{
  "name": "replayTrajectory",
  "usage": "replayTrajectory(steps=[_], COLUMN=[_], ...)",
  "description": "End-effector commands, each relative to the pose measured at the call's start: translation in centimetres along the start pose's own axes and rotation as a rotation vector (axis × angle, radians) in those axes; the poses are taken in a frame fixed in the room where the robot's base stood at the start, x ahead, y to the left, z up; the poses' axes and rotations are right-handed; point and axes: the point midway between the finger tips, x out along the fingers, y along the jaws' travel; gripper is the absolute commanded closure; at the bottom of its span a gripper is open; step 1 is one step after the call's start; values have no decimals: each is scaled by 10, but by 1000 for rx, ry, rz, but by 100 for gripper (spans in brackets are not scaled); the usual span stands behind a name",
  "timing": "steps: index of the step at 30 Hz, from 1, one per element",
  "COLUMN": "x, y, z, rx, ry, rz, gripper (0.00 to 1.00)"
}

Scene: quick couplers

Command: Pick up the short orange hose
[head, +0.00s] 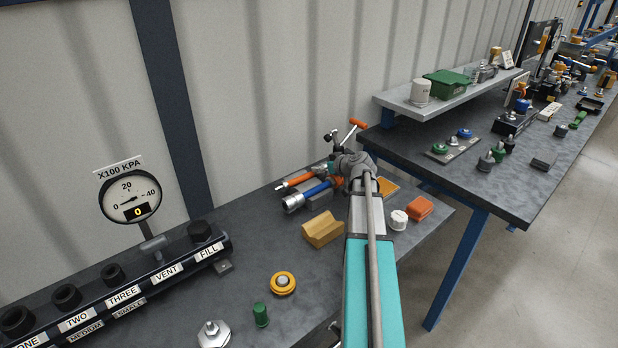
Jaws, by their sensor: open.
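The short orange hose (299,180) lies on the near bench in the head view, with a metal tip at its left end. Its right end runs towards my gripper and is partly hidden there. A blue hose (317,190) with a thick silver end lies just in front of it, nearly parallel. My gripper (336,168) is at the far end of my arm, over the right end of the hoses. It is open, mostly hidden behind my own wrist, and I cannot tell whether it touches the orange hose.
A yellow block (322,229) sits in front of the hoses. A white knob (398,220) and an orange block (420,208) lie right of my arm. A black manifold (130,290) with a gauge (130,197) is on the left.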

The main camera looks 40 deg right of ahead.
Motion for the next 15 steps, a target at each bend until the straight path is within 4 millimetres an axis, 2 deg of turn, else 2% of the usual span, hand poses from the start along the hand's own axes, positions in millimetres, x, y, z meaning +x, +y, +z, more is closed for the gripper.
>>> replayTrajectory(steps=[11,15], x=[0,0], y=[-1,-1], z=[0,0], rx=[0,0], ry=[0,0], rz=[-1,-1], gripper=[2,28])
